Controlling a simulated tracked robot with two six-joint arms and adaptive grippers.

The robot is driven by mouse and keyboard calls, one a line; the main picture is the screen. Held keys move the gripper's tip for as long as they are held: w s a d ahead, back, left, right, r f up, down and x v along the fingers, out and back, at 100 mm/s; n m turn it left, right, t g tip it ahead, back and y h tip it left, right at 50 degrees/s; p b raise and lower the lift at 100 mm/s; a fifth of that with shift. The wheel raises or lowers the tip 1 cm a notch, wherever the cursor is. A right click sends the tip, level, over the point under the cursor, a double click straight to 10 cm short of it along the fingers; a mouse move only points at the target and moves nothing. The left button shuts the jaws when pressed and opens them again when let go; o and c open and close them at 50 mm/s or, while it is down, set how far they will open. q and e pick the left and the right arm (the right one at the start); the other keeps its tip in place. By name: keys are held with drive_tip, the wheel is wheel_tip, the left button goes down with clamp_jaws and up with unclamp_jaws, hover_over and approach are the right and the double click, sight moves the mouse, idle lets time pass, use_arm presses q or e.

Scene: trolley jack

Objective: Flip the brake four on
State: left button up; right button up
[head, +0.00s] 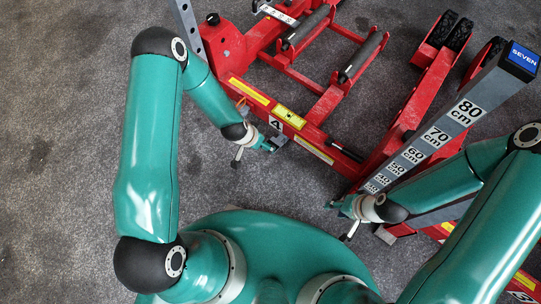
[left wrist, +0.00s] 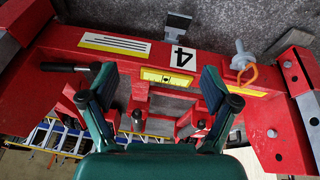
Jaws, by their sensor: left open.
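The number 4 label (head: 276,123) is on the red jack's side beam, and it also shows in the left wrist view (left wrist: 182,57). A small grey pedal, which looks like brake four (left wrist: 178,22), sticks out from the beam beside the label; in the head view it (head: 280,141) is partly hidden by my left gripper. My left gripper (head: 268,146) is beside the beam, close to the pedal. In the left wrist view its two fingers (left wrist: 158,86) are wide apart with nothing between them. My right gripper (head: 342,205) is near the grey post's foot; its fingers are too small to judge.
A grey post (head: 430,135) with height marks and a blue SEVEN cap (head: 523,57) stands to the right. A grey pin with an orange loop (left wrist: 243,62) sits on the beam near the label. Grey carpet (head: 60,150) is clear at the left.

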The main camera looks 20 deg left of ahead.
use_arm(q)
drive_tip(key=w+a+f+m+b, duration=0.1)
drive_tip(key=w+f+b, duration=0.35)
drive_tip(key=f, duration=0.35)
drive_tip(key=t+b, duration=0.1)
drive_tip(key=b, duration=0.6)
approach(273, 145)
drive_tip(key=shift+y, duration=0.3)
drive_tip(key=x, duration=0.5)
drive_tip(key=s+x, duration=0.1)
drive_tip(key=x, duration=0.2)
drive_tip(key=shift+w+d+f, duration=0.1)
drive_tip(key=shift+f, duration=0.2)
use_arm(e)
wheel_tip(273, 145, down, 14)
drive_tip(key=shift+r, duration=0.1)
use_arm(q)
clamp_jaws()
